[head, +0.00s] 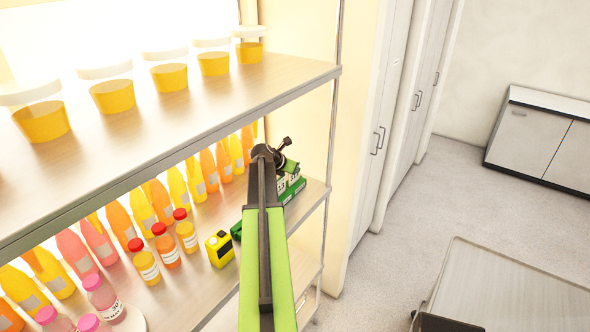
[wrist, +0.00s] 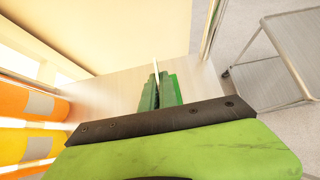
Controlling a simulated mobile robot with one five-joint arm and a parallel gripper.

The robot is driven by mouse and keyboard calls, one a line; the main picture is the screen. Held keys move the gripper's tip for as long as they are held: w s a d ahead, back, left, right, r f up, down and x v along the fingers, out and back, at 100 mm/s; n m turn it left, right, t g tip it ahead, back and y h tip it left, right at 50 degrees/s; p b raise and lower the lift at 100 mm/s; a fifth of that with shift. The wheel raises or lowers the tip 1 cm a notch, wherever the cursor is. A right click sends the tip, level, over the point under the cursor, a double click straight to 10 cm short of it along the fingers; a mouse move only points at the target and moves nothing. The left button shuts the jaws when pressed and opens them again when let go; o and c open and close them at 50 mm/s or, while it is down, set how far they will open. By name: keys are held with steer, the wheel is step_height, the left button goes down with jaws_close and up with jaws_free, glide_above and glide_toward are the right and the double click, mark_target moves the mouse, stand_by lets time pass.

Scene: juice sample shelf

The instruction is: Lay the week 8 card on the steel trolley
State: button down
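Green blocks with white labelled faces (head: 292,184) stand near the right end of the lower shelf; the print is too small to read. In the wrist view, a thin pale card edge (wrist: 157,70) stands upright between green blocks (wrist: 171,90). I cannot tell which card is week 8. My gripper (head: 284,152) is over this end of the shelf, just above the labelled blocks in the picture. Its fingers are largely hidden, so its opening and any contact are unclear. The steel trolley (head: 510,290) stands at the lower right; it also shows in the wrist view (wrist: 300,45).
Bottles of orange, yellow and pink juice (head: 143,210) line the lower shelf, with a yellow box (head: 220,249) beside them. Lidded sample cups (head: 168,73) stand on the upper shelf (head: 150,130), above my arm's reach area. The trolley top looks bare, with open floor (head: 440,200) behind it.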

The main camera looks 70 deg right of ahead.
steer(key=shift+r+p, duration=0.5)
steer(key=shift+r, duration=0.1)
stand_by(0.3)
steer(key=shift+r+p, duration=1.8)
steer(key=shift+f, duration=0.1)
